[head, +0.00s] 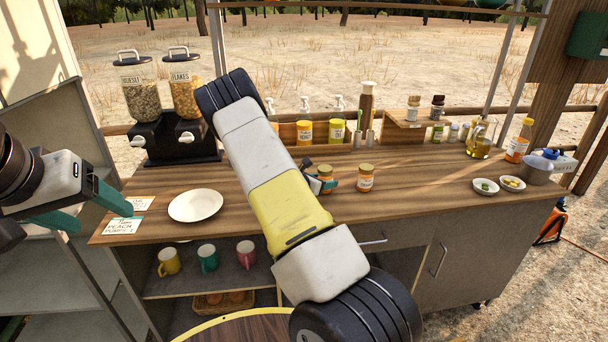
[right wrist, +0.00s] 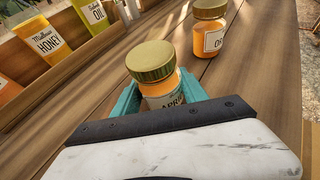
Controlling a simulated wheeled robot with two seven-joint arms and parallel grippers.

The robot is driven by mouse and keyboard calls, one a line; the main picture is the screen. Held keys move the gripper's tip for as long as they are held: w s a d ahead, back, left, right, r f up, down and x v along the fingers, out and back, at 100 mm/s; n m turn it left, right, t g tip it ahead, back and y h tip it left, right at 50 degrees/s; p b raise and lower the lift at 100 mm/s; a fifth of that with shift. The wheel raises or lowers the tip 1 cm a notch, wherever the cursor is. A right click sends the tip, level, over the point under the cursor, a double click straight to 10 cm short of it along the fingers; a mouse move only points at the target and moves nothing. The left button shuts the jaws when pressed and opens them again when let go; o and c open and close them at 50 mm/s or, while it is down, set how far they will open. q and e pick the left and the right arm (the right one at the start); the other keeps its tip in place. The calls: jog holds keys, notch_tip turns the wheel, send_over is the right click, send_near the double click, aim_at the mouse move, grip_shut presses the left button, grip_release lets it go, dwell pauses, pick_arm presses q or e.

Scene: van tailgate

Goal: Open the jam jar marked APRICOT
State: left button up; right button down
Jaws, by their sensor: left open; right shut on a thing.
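The jar whose label shows "APR" has an orange body and a gold lid (right wrist: 151,61); it also shows in the head view (head: 325,170). My right gripper (right wrist: 158,98) is shut around its body, with teal fingers on both sides. The jar is upright and its lid is on. The rest of its label is hidden by my gripper. My left gripper (head: 84,211) is open and empty at the left of the head view, well away from the jar and left of the counter.
A second gold-lidded jar (head: 365,178), its label starting "OR" in the right wrist view (right wrist: 210,30), stands right of the held jar. A white plate (head: 196,205) and cards (head: 122,226) lie on the left counter. Honey and oil bottles (head: 337,131) stand behind.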

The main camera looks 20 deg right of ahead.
aim_at(320, 172)
jog(key=shift+r, duration=0.15)
jog(key=shift+r, duration=0.65)
notch_tip(320, 172, up, 2)
jog(key=shift+r, duration=0.15)
jog(key=s+a, duration=0.3)
jog(key=a, duration=0.1)
jog(key=s+a, duration=0.4)
jog(key=s+a+r, duration=0.1)
jog(key=s+a, duration=0.2)
jog(key=a, duration=0.1)
jog(key=shift+s+a, duration=0.1)
jog(key=shift+s, duration=0.1)
jog(key=c, duration=1.3)
grip_release()
grip_shut()
